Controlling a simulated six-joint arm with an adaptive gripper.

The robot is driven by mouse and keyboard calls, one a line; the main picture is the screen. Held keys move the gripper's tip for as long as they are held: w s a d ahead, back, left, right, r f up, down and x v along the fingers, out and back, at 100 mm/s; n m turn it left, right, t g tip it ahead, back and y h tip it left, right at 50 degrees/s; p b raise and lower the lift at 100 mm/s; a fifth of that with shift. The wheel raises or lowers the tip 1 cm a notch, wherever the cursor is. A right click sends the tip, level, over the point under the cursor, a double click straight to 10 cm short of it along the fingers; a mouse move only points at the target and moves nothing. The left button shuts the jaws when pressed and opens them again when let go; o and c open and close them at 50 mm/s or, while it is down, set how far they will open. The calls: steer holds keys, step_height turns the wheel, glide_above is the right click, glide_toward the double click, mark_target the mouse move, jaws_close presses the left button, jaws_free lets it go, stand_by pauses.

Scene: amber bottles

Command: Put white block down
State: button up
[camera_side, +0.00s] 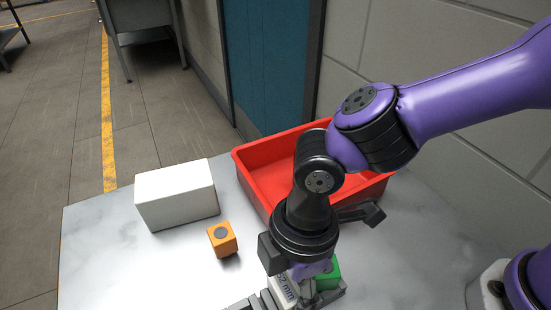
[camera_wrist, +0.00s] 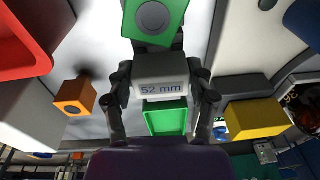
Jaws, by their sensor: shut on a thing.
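The white block, marked "52 mm", is between the fingers of my gripper (camera_wrist: 161,82) in the wrist view; the white block's labelled face (camera_wrist: 160,90) faces the camera. My gripper is shut on it. In the side view the white block (camera_side: 285,287) shows partly below my gripper (camera_side: 303,277), low over the table near the front edge. A green block (camera_side: 327,277) is just to its right there. In the wrist view a green block (camera_wrist: 154,18) is above the white block and another green piece (camera_wrist: 165,118) is below it. I cannot tell whether the white block touches its support.
A red bin (camera_side: 247,177) stands behind my gripper. A large white box (camera_side: 177,196) and an orange cube (camera_side: 222,240) are on the pale table (camera_side: 110,240) to the left. A yellow block (camera_wrist: 255,118) is at right in the wrist view. Dark grey pieces (camera_side: 255,302) lie at the front.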

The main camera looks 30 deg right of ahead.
steer(key=shift+f, duration=0.25)
steer(key=o, duration=1.2)
steer(key=shift+c, duration=0.2)
steer(key=shift+r, duration=0.1)
step_height(320, 180, up, 13)
steer(key=d, duration=0.2)
steer(key=w+d+m+t+h, duration=0.1)
steer(key=d+m+t, duration=0.5)
steer(key=d+m, duration=1.1)
steer(key=d, duration=0.9)
steer(key=shift+m, duration=0.3)
steer(key=shift+w+a, duration=0.1)
